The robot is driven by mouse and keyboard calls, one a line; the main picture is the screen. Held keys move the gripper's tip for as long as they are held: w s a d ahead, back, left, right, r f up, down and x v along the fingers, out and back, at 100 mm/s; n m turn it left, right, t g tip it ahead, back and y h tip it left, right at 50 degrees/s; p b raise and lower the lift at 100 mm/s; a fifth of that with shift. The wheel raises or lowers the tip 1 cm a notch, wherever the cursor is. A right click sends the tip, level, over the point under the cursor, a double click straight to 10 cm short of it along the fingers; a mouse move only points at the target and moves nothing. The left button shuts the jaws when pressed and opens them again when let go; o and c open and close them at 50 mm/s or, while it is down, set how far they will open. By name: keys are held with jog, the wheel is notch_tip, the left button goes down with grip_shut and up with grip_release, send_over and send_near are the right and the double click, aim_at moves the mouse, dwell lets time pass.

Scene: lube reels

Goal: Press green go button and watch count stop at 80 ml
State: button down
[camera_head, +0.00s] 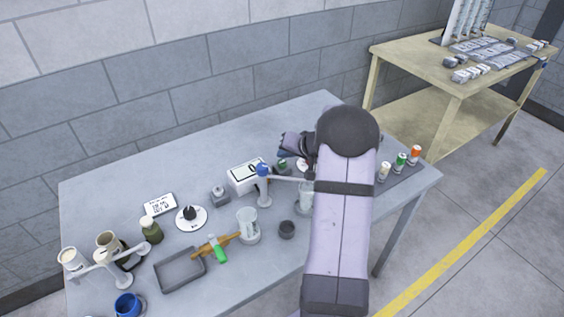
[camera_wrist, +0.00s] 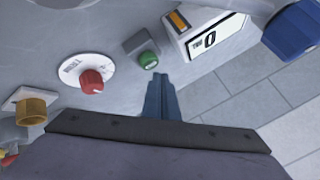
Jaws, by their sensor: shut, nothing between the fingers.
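The green button (camera_wrist: 149,59) sits on a small grey box (camera_wrist: 142,42) in the wrist view. My gripper (camera_wrist: 158,80) is shut and empty, its blue-grey fingertips just below the button in that picture. I cannot tell whether they touch it. The white counter (camera_wrist: 207,40) beside the button shows 0. In the head view the counter (camera_head: 248,176) also shows 0, and my gripper (camera_head: 284,154) is beyond it, near the button's box, partly hidden by my arm.
A red knob (camera_wrist: 91,82) on a white round plate is left of the button in the wrist view. A blue-topped stand (camera_head: 263,185), a clear jug (camera_head: 248,226) and a grey tray (camera_head: 180,268) stand on the table. Several small cans (camera_head: 400,161) are at right.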

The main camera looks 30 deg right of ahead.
aim_at(284, 164)
jog(key=shift+f+b, duration=0.95)
jog(key=shift+b, duration=0.75)
dwell(1.4)
jog(key=shift+r, duration=0.15)
jog(key=shift+r+p, duration=0.4)
jog(key=shift+r, duration=0.35)
jog(key=shift+r, duration=0.2)
jog(key=shift+r+p, duration=1.4)
jog(key=shift+r, duration=0.95)
